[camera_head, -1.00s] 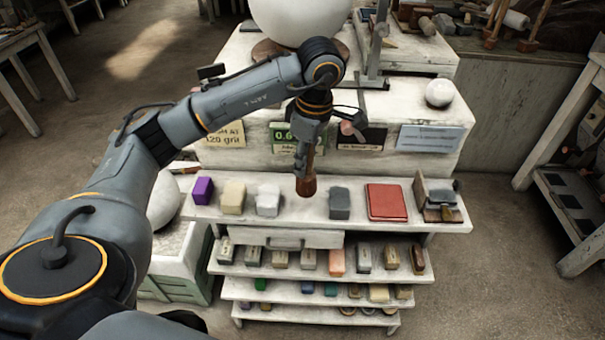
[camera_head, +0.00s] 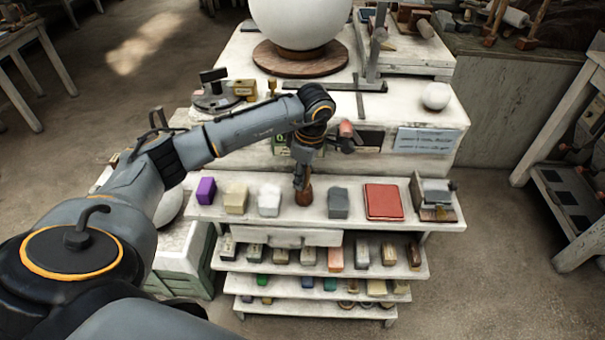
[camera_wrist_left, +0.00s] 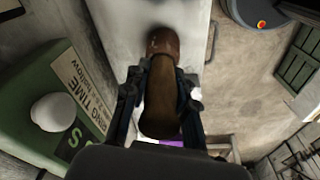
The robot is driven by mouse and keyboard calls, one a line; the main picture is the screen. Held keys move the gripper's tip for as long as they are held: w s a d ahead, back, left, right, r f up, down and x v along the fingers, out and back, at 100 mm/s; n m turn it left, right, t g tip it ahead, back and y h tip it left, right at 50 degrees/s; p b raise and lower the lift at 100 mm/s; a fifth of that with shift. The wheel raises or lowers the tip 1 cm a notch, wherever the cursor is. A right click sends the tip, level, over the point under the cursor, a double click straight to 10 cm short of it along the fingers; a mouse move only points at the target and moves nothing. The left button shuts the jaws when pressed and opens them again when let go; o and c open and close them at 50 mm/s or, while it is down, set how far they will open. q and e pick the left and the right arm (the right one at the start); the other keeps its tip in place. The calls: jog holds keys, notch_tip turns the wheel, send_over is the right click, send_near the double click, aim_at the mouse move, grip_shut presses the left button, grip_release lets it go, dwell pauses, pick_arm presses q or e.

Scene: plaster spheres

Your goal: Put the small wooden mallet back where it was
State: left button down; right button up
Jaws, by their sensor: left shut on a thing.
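The small wooden mallet (camera_head: 304,196) has a reddish-brown head and hangs head down from my left gripper (camera_head: 301,180). In the head view it is at the top shelf (camera_head: 320,212), between a white block and a dark grey block. I cannot tell whether its head touches the shelf. In the left wrist view the mallet (camera_wrist_left: 162,88) lies between the two dark fingers of the left gripper (camera_wrist_left: 160,98), which are shut on it. The fingers partly hide the handle. My right gripper is not in view.
On the top shelf stand a purple block (camera_head: 206,190), a cream block (camera_head: 235,199), a white block (camera_head: 269,199), a dark grey block (camera_head: 338,203), a red pad (camera_head: 384,201) and a small vise-like device (camera_head: 435,198). A large plaster sphere (camera_head: 300,20) stands behind.

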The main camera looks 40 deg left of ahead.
pick_arm(q)
jog(key=shift+f, duration=0.2)
jog(key=c, duration=1.1)
grip_release()
jog(key=shift+o, duration=0.2)
jog(key=shift+r, duration=0.1)
jog(key=shift+r, duration=0.2)
jog(key=shift+w+r, duration=0.1)
jog(key=shift+r, duration=0.15)
jog(key=r+b, duration=0.1)
jog(key=r, duration=0.2)
jog(key=d+r+b, duration=0.1)
jog(key=r, duration=0.2)
jog(key=r+b, duration=0.1)
jog(key=r, duration=0.3)
jog(key=shift+w+d, duration=0.1)
jog(key=shift+d, duration=0.05)
jog(key=shift+r, duration=0.65)
jog(key=shift+d, duration=0.1)
